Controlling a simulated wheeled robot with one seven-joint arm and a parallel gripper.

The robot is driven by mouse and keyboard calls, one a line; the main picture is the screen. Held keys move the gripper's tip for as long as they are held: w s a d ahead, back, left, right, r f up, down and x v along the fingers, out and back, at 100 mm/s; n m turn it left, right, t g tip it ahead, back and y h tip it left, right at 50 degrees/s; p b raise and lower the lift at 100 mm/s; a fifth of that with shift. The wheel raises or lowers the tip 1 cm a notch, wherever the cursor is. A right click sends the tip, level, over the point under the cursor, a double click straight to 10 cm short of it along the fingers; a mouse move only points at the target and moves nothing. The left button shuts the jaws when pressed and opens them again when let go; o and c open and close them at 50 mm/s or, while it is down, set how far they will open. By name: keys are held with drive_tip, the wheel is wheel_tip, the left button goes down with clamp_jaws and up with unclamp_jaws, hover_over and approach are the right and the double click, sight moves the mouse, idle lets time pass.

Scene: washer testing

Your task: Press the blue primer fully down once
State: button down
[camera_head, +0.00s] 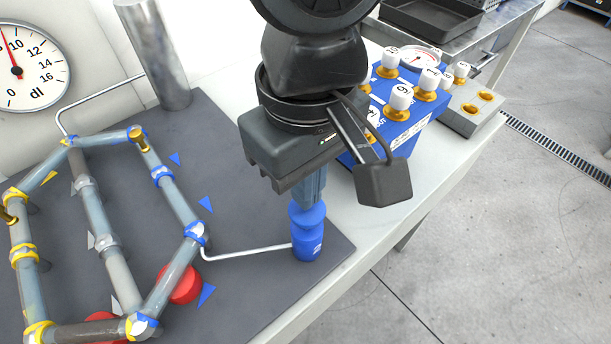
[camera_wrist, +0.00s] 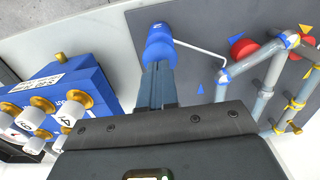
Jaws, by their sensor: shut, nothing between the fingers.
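The blue primer (camera_head: 308,243) is a short blue cylinder with a wider knob on top, standing upright near the front right edge of the dark plate. My gripper (camera_head: 311,199) points down at it from above, its fingers together and empty. The fingertips are at the primer's top; whether they touch it I cannot tell. In the wrist view the primer (camera_wrist: 158,40) shows just beyond my fingertips (camera_wrist: 160,66), which cover part of its knob. A thin light tube runs from the primer to the pipe frame.
The pipe frame (camera_head: 96,215) with yellow and blue joints and red knobs (camera_head: 181,284) lies to the left. A blue box (camera_head: 420,112) with white-capped fittings stands behind my gripper to the right. A dial gauge (camera_head: 28,68) and a grey cylinder (camera_head: 157,60) are at upper left.

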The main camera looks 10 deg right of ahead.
drive_tip(key=shift+f, duration=0.5)
drive_tip(key=shift+s+f+b, duration=0.1)
drive_tip(key=shift+f+b, duration=0.4)
drive_tip(key=shift+f, duration=0.9)
wheel_tip(320, 180, up, 8)
drive_tip(key=shift+r+p, duration=0.1)
drive_tip(key=shift+p, duration=0.2)
